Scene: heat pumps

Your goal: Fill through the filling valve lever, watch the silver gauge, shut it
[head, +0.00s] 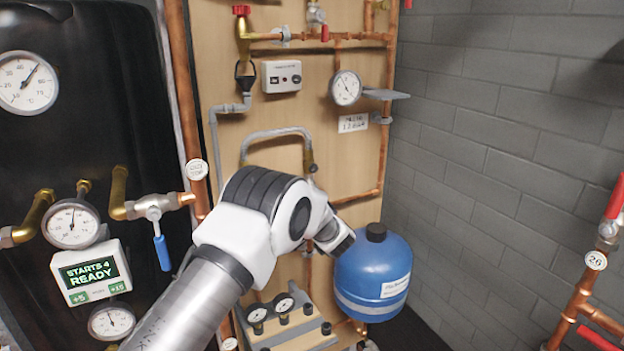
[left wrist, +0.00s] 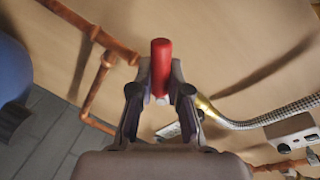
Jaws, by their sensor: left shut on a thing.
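In the left wrist view, my left gripper (left wrist: 160,98) is shut on a red lever (left wrist: 161,62), which stands up between its two fingers. A copper pipe (left wrist: 115,48) runs up to the lever from the left. In the head view, my left arm comes in from the lower left, and its gripper is hidden behind the arm's end. The silver-rimmed gauge (head: 346,88) is on the wooden panel at the upper middle; its needle is too small to read surely. My right gripper is in neither view.
A braided hose (left wrist: 268,118) with a brass end lies close right of my gripper. A blue tank (head: 372,282) stands beside my arm's end. A black tank with gauges and a blue-handled valve (head: 162,252) is at left. Grey brick wall (head: 500,120) is at right.

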